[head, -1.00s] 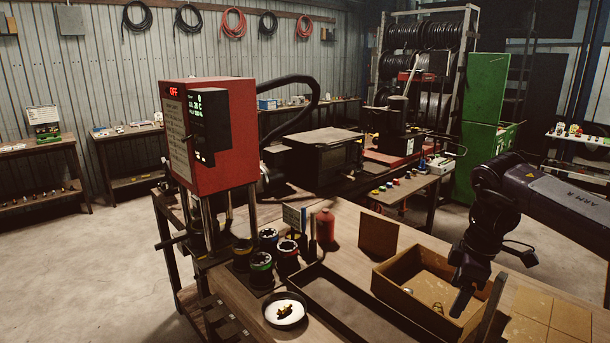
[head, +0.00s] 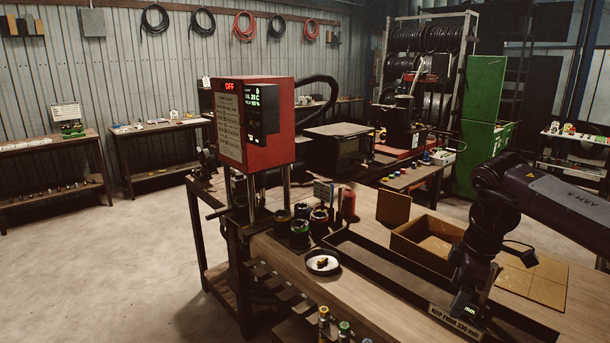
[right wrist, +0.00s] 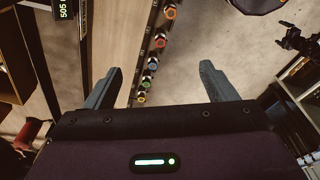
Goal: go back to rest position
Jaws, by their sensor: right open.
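My left gripper is not in view. The red crimper (head: 255,125) with a lit "OFF" display stands at the left end of the bench.
A long dark tray (head: 375,262) and a cardboard box (head: 405,246) lie on the bench. Several coloured-top items (head: 344,328) line the near edge. The floor at left (head: 150,270) is clear.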

